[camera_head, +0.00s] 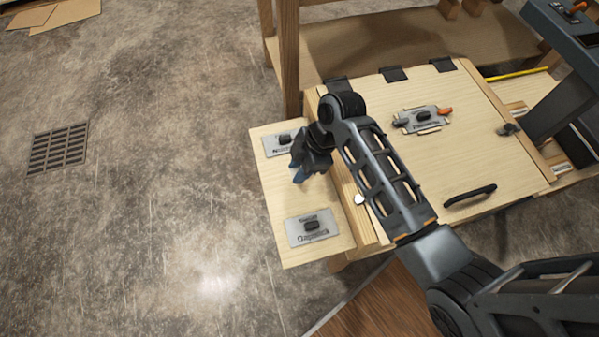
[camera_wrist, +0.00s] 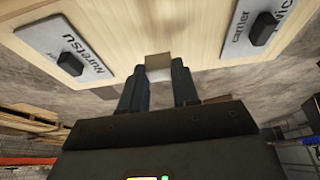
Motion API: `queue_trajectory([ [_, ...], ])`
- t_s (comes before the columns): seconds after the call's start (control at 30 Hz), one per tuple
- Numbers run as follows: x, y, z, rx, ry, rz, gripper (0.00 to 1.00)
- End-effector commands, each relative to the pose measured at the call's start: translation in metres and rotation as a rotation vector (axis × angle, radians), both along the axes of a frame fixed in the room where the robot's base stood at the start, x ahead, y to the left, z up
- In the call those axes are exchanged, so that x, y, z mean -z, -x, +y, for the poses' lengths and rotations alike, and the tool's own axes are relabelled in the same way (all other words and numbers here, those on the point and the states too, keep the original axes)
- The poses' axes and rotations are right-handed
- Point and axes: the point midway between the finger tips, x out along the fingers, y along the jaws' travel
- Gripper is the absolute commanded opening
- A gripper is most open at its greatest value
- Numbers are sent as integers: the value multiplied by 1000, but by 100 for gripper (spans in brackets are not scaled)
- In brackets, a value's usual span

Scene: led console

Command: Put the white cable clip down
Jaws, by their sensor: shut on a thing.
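My gripper (camera_head: 300,176) is over the wooden side board, between its two metal plates, in the head view. In the wrist view my gripper (camera_wrist: 158,72) is shut on a small pale block, which I take to be the white cable clip (camera_wrist: 158,62). The clip sits between the two dark fingertips. The fingers and arm hide it in the head view. I cannot tell whether the clip touches the board.
The side board (camera_head: 275,200) carries a metal plate with a black knob (camera_head: 312,227) at the front and another plate (camera_head: 281,142) at the back. A larger wooden panel (camera_head: 450,160) with a black handle (camera_head: 470,196) lies to the right. Open floor lies left.

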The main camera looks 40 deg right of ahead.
Motion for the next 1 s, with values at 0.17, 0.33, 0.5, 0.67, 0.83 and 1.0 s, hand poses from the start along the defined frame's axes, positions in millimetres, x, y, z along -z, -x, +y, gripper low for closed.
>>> queue_trajectory([
  [0.17, 25, 1, 0, 0, -1, 3, 2],
  [0.33, 32, 1, 0, 0, 0, 0, 2],
  [0.5, 32, 1, 0, 0, 0, 0, 2],
  [0.67, 34, 1, 0, 0, 0, 1, 33],
  [0.83, 34, 1, 0, 0, 0, 1, 49],
  [1.0, 34, 1, 0, 0, 0, 1, 56],
])
